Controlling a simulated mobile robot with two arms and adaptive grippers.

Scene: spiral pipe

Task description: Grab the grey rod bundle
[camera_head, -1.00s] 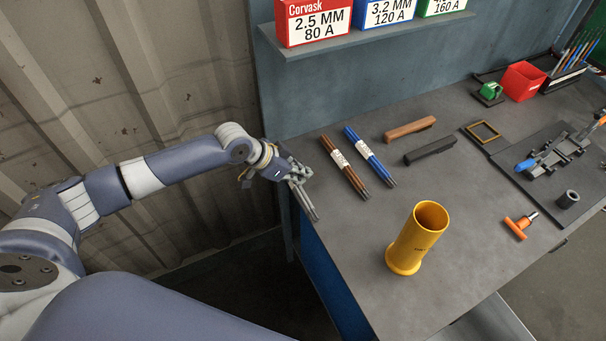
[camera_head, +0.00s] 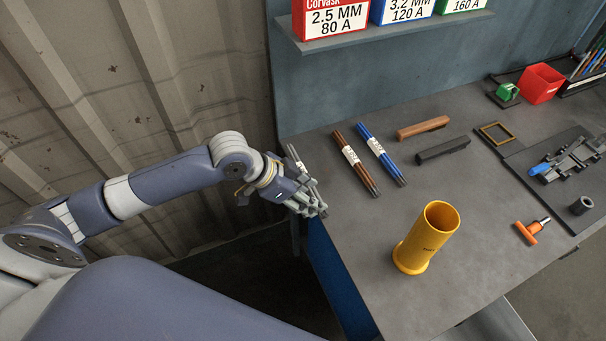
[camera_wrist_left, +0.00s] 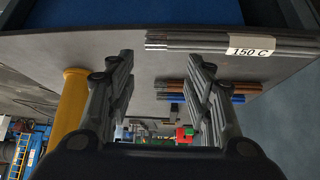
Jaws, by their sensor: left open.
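The grey rod bundle (camera_head: 292,155) lies at the near left edge of the workbench, its lower part mostly hidden behind my left gripper (camera_head: 312,207) in the head view. In the left wrist view the bundle (camera_wrist_left: 195,38) lies across the upper right, with a white label reading "150 C". My left gripper (camera_wrist_left: 160,72) is open, its two fingers apart with no rod held between them. The bundle lies above and to the right of the fingers in that view. My right gripper is not in view.
A brown rod bundle (camera_head: 361,172) and a blue rod bundle (camera_head: 386,160) lie just right of the grey one. A yellow cup-like tube (camera_head: 424,240) stands on the workbench (camera_head: 378,225) toward the front. A shelf with boxes (camera_head: 390,32) hangs behind.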

